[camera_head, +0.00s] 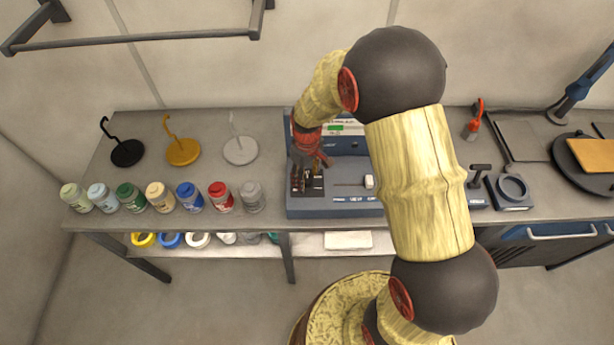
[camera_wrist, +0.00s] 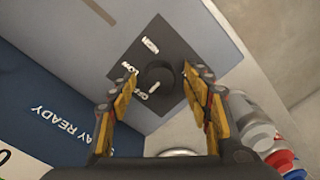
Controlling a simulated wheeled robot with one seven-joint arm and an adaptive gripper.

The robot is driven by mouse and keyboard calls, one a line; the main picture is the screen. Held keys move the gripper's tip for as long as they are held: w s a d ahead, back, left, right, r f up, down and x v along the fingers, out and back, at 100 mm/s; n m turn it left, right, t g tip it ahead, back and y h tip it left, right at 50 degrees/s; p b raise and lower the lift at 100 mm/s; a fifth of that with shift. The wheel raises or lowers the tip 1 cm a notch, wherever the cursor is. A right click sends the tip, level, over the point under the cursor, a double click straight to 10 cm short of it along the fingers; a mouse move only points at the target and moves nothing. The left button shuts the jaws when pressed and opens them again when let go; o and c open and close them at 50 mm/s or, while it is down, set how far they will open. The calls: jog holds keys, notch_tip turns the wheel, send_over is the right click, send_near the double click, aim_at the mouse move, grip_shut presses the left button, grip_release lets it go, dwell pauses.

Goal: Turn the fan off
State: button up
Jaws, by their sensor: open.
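A dark round knob (camera_wrist: 158,74) sits on a black square plate (camera_wrist: 178,52) with small white labels. One label looks like LOW; the others are hard to read. A pale mark shows on the knob, but its setting is unclear. The plate is on a blue-grey console (camera_head: 330,207) on the bench. My gripper (camera_wrist: 158,72) is open, with one yellow-and-black finger on each side of the knob, apart from it in the picture. In the head view my gripper (camera_head: 306,178) is over the console's left part and hides the knob. I cannot make out a fan.
Several lidded jars (camera_head: 190,197) stand left of the console. Three hooked stands (camera_head: 182,152) are behind them. A blue ring-topped block (camera_head: 512,190) and a round dark plate (camera_head: 565,160) are to the right.

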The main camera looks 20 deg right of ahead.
aim_at(307, 179)
jog(key=shift+r, duration=0.1)
notch_tip(307, 179, up, 12)
dwell(0.5)
dwell(0.5)
jog(key=s+r+m+t+b, duration=0.2)
jog(key=s+r+b, duration=0.2)
jog(key=s, duration=0.7)
jog(key=s+r+m+t+b, duration=0.3)
jog(key=s+r+b, duration=0.2)
jog(key=s, duration=0.6)
jog(key=shift+r+m+t, duration=0.3)
jog(key=shift+r, duration=0.5)
jog(key=shift+c, duration=0.4)
